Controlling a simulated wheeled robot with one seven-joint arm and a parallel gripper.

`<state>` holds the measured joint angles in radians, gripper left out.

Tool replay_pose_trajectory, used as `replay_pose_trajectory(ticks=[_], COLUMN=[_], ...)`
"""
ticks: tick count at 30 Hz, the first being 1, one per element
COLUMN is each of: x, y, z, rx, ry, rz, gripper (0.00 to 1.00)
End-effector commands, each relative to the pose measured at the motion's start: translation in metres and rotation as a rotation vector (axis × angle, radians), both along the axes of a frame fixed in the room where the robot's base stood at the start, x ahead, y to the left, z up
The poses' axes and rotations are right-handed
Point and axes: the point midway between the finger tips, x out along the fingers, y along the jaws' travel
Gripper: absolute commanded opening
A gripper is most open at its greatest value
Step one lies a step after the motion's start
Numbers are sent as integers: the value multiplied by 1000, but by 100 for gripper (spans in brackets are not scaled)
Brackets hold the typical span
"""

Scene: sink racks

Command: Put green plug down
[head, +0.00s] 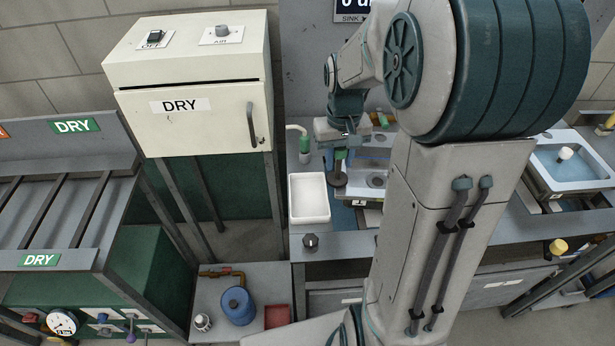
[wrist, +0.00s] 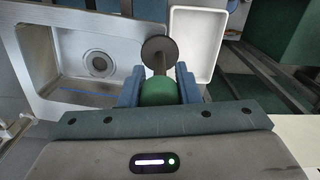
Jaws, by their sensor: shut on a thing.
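The green plug has a round green grip (wrist: 158,91) and a dark stem ending in a dark disc (wrist: 157,47); in the head view its disc (head: 338,180) hangs below my gripper. My gripper (head: 340,158) is shut on the green grip, with a blue finger on each side in the wrist view (wrist: 158,82). The plug is held above the counter, between the steel sink (head: 370,200) and the white tray (head: 310,216). I cannot tell how high the disc is above the surface. My arm hides part of the sink in the head view.
The white tray also shows in the wrist view (wrist: 196,14) and looks empty. The sink drain (wrist: 98,63) is uncovered. A dark knob (head: 310,240) is at the counter front. A cream DRY cabinet (head: 190,110) stands left. Another sink (head: 590,158) with a white-topped plug is at right.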

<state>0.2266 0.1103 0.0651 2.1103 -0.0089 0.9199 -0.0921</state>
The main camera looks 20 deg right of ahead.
Motion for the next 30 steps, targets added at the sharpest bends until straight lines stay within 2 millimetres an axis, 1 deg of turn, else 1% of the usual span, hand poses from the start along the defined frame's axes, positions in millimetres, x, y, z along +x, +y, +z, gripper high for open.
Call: replay_pose_trajectory(ticks=[1, 3, 6, 10, 14, 22, 25, 30], x=[6, 13, 23, 31, 34, 33, 34, 34], y=[12, 26, 43, 57, 61, 61, 61, 61], z=[-6, -16, -28, -39, -44, -77, -82, -82], rx=[1, 2, 0, 0, 0, 0, 0, 0], ry=[6, 6, 6, 4, 2, 5, 1, 0], rz=[6, 5, 4, 2, -1, -1, -2, -2], gripper=[0, 0, 0, 0, 0, 0, 0, 0])
